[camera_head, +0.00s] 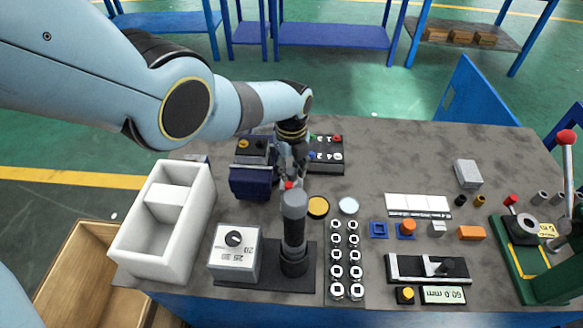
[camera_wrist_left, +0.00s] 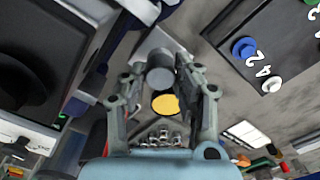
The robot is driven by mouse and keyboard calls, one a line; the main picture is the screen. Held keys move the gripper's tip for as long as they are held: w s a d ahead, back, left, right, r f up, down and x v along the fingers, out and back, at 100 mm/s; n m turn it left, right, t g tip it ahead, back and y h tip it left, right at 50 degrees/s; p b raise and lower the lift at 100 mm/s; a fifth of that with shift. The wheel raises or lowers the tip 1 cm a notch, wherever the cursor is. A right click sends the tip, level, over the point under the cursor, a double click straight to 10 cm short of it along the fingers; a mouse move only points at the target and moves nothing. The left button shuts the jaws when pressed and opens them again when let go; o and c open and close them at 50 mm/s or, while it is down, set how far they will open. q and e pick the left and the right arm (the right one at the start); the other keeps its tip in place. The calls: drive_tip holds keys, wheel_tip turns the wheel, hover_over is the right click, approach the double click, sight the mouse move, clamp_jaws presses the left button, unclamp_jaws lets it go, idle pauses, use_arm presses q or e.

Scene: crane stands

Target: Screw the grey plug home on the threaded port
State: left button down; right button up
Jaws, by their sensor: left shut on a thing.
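My left gripper (camera_head: 292,165) reaches down over the table beside a dark blue block with a black top (camera_head: 250,180). In the left wrist view its two fingers (camera_wrist_left: 162,82) are closed around a short grey cylinder, the grey plug (camera_wrist_left: 160,66), with its round end facing the camera. In the head view the plug is too small and covered to make out. A pale grey surface shows just beyond the plug in the wrist view. I cannot tell the threaded port there, nor whether the plug touches it. My right gripper is not in view.
A grey-topped dark post (camera_head: 294,230) stands close in front of the gripper. A white bin (camera_head: 140,240) and a dial box (camera_head: 235,255) are at left. A numbered panel (camera_head: 328,155) lies just right. The table's back right is mostly clear.

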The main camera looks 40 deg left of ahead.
use_arm(q)
drive_tip(key=m, duration=0.2)
drive_tip(key=shift+m, duration=0.4)
drive_tip(key=c, duration=0.9)
unclamp_jaws()
wheel_tip(320, 180, up, 5)
drive_tip(key=p, duration=0.5)
